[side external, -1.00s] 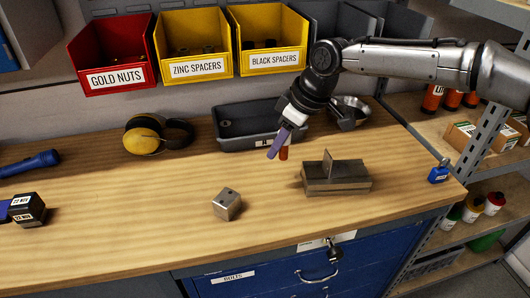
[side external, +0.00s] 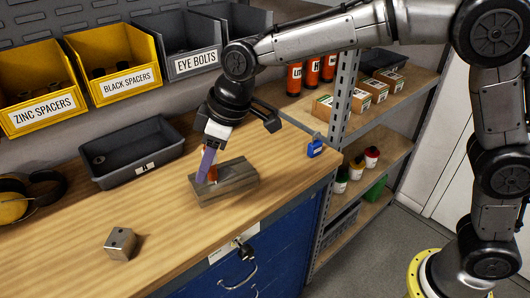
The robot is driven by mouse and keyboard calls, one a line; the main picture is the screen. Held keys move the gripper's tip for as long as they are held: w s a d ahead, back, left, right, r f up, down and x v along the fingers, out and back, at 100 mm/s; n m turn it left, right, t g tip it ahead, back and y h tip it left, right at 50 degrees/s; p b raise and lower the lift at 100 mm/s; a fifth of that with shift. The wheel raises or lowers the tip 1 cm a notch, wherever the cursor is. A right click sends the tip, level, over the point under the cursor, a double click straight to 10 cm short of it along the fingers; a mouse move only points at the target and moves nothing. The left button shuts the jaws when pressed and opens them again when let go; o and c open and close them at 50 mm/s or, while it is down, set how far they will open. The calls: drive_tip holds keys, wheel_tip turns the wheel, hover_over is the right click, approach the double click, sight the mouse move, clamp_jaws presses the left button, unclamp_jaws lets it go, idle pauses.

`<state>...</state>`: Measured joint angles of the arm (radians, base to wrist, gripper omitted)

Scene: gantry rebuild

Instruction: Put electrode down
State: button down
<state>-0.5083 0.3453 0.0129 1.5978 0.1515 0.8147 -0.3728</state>
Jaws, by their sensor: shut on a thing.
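My gripper (side external: 207,169) points down over the left part of a grey metal block (side external: 234,184) on the wooden bench. A long purple piece, which looks like one of its fingers, hides part of the block. A small copper-orange piece, which looks like the electrode (side external: 213,174), shows beside the purple finger, low against the block. My gripper is shut on it. I cannot tell whether the electrode touches the block. The upright plate on the block is mostly hidden or hard to make out.
A dark grey tray (side external: 133,150) lies behind and left. A metal cube (side external: 120,243) sits at the front left, and a small blue padlock-like item (side external: 315,148) at the right edge. Ear defenders (side external: 14,204) lie far left. Bench between cube and block is clear.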

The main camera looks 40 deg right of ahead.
drive_tip(key=s+d+r+m+t+h, duration=0.1)
drive_tip(key=s+d+m, duration=0.15)
drive_tip(key=d, duration=0.95)
drive_tip(key=s+d+r+m+h, duration=0.15)
drive_tip(key=d+m, duration=0.25)
drive_tip(key=d, duration=0.9)
approach(266, 149)
drive_tip(key=shift+w+a+f+n+y, duration=0.15)
drive_tip(key=shift+w+f+n+y, duration=0.1)
drive_tip(key=shift+f, duration=0.05)
drive_tip(key=shift+w+f, duration=0.55)
drive_tip(key=shift+f, duration=0.1)
drive_tip(key=shift+w+f, duration=0.2)
drive_tip(key=shift+f, duration=1.55)
drive_tip(key=shift+f, duration=0.15)
drive_tip(key=c, duration=0.6)
unclamp_jaws()
